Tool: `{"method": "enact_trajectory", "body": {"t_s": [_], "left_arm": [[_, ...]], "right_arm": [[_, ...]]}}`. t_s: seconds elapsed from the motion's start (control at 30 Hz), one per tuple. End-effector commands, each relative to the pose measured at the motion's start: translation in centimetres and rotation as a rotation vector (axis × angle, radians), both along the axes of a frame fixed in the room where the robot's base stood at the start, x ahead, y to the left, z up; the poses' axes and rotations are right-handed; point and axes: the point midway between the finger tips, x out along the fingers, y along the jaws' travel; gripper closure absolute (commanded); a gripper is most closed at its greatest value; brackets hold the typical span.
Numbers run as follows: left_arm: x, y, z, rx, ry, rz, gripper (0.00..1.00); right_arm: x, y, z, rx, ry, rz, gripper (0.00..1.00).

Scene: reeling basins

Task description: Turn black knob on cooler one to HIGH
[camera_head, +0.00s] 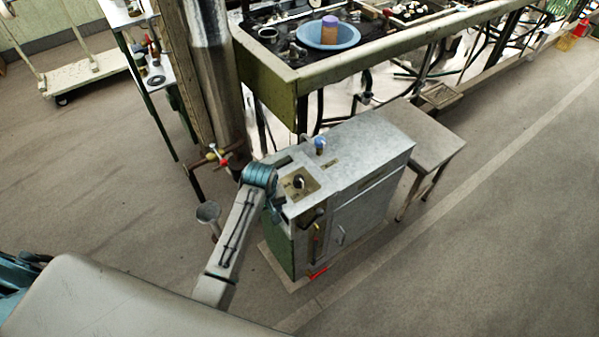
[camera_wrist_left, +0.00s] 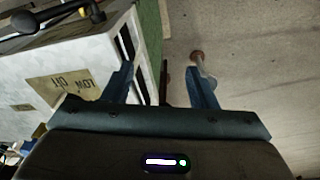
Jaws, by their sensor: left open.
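A grey-white cabinet (camera_head: 372,150), which looks like the cooler, stands on the floor in the middle of the head view. A black knob (camera_head: 299,181) sits on a beige plate on its top, near the left end. The knob's setting is too small to read. My left gripper (camera_head: 275,210) is open and empty beside the cabinet's left front corner, apart from the knob. In the left wrist view its two blue fingers (camera_wrist_left: 160,88) are spread, with floor and the cabinet's edge between them. My right gripper is not in view.
A black handle (camera_head: 312,216) is on the cabinet's front. A small blue-topped fitting (camera_head: 320,145) stands on top. A grey stool (camera_head: 430,140) is close on the right. A pillar (camera_head: 212,75) and pipe valves (camera_head: 218,155) are at the left. The front floor is clear.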

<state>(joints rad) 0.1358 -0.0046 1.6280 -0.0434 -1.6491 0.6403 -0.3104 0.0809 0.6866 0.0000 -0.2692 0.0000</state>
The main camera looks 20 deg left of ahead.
Motion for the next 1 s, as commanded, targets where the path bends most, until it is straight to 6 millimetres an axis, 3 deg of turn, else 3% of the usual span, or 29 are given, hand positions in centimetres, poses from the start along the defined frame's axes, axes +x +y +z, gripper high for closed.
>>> {"method": "enact_trajectory", "body": {"t_s": [0.03, 0.37, 0.6, 0.7, 0.87, 1.0], "left_arm": [[0.8, -0.3, 1.4, -0.005, -0.002, 0.021, 0.48], [7.2, -2.2, 4.9, -0.04, 0.041, 0.193, 0.48], [12.5, -4.3, 9.7, -0.06, 0.081, 0.344, 0.48], [13.8, -4.9, 11.2, -0.062, 0.097, 0.389, 0.48], [14.5, -5.2, 11.6, -0.062, 0.107, 0.419, 0.48], [14.4, -5.2, 9.8, -0.061, 0.11, 0.42, 0.48]], "right_arm": [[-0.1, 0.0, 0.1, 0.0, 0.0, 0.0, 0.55], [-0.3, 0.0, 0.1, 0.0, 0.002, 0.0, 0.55], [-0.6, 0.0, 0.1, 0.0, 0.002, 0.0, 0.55], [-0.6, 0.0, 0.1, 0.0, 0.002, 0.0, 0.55], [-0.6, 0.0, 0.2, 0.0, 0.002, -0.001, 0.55], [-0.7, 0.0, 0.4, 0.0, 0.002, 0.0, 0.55]]}}
